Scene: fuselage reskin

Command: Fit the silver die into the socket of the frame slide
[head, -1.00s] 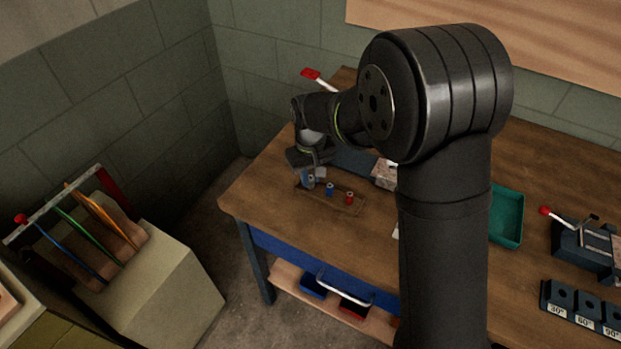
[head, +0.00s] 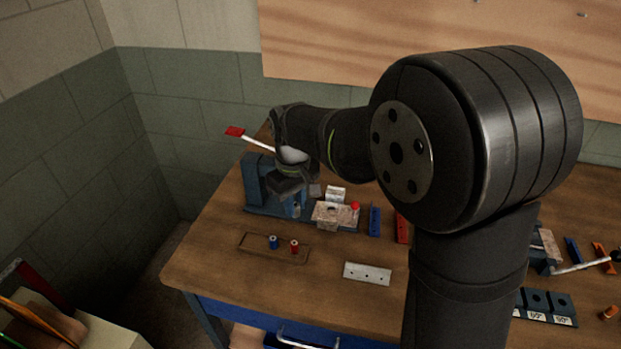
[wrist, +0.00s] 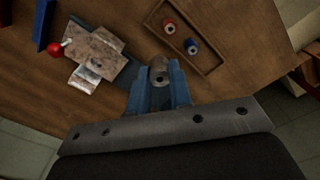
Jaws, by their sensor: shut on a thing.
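The silver die (wrist: 159,71) is a small cylinder with a hole in its end. My gripper (wrist: 159,84) is shut on it, with a blue finger on either side. In the head view my gripper (head: 297,206) is above the base of the bench tool, left of the frame slide; the die is hard to make out there. The frame slide (head: 326,222) is a worn, pale metal block with a round dark socket in its top. In the wrist view the slide (wrist: 103,49) is left of the die, apart from it, and its socket (wrist: 93,65) looks empty.
A wooden tray (head: 249,249) holds a blue die (head: 273,242) and a red die (head: 294,246). A red-knobbed lever (head: 257,143) rises behind my gripper. A red knob (head: 355,207) is at the slide's right. A white drilled plate (head: 367,273) lies in front.

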